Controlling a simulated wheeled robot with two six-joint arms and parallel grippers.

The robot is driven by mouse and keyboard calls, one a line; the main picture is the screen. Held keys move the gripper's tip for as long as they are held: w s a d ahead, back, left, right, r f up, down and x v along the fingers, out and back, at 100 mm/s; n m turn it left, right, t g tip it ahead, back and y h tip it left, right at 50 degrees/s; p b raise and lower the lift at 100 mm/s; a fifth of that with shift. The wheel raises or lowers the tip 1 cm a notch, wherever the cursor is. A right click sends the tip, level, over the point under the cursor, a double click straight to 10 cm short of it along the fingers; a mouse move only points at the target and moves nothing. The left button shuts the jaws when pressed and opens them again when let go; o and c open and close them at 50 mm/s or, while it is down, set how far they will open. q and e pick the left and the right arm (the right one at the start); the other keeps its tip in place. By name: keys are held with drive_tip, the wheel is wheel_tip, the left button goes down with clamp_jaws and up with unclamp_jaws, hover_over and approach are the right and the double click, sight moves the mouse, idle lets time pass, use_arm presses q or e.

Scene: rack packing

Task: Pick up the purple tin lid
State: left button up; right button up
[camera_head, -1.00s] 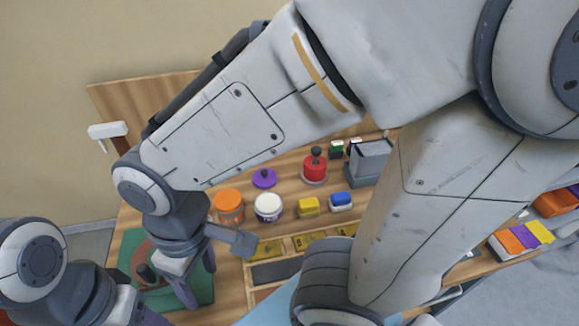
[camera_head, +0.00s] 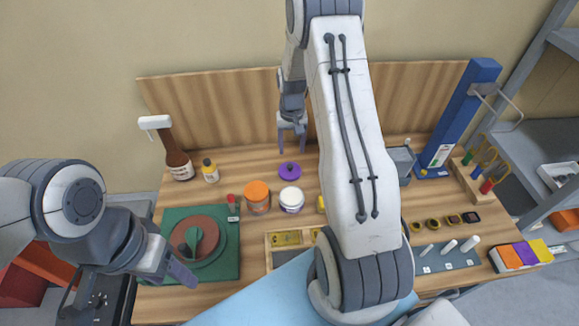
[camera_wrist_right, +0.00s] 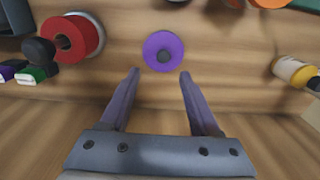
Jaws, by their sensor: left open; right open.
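The purple tin lid (camera_head: 290,171) is a flat disc with a dark knob, lying on the wooden bench toward the back. In the right wrist view the lid (camera_wrist_right: 163,40) lies just ahead of the fingertips, roughly centred between them. My right gripper (camera_head: 292,143) is open and empty, pointing down behind the lid near the backboard; its fingers also show in the right wrist view (camera_wrist_right: 160,72). No contact with the lid shows. My left gripper (camera_head: 176,272) is open at the lower left, by the edge of the green mat, well away from the lid.
An orange-lidded jar (camera_head: 257,197) and a white-lidded jar (camera_head: 291,199) stand in front of the lid. A yellow-capped bottle (camera_head: 210,171) stands to the left. A red reel (camera_wrist_right: 72,38) lies beside the lid in the wrist view. The wooden backboard (camera_head: 225,110) rises behind.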

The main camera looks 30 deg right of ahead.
sight(290, 165)
drive_tip(key=shift+f, duration=0.95)
drive_tip(key=shift+a+f+p, duration=0.15)
drive_tip(key=shift+f+p, duration=0.35)
drive_tip(key=shift+p, duration=0.2)
wheel_tip(290, 165, down, 3)
drive_tip(key=shift+a+f+p, duration=0.15)
drive_tip(key=shift+p, duration=0.75)
drive_tip(key=shift+f, duration=0.55)
clamp_jaws()
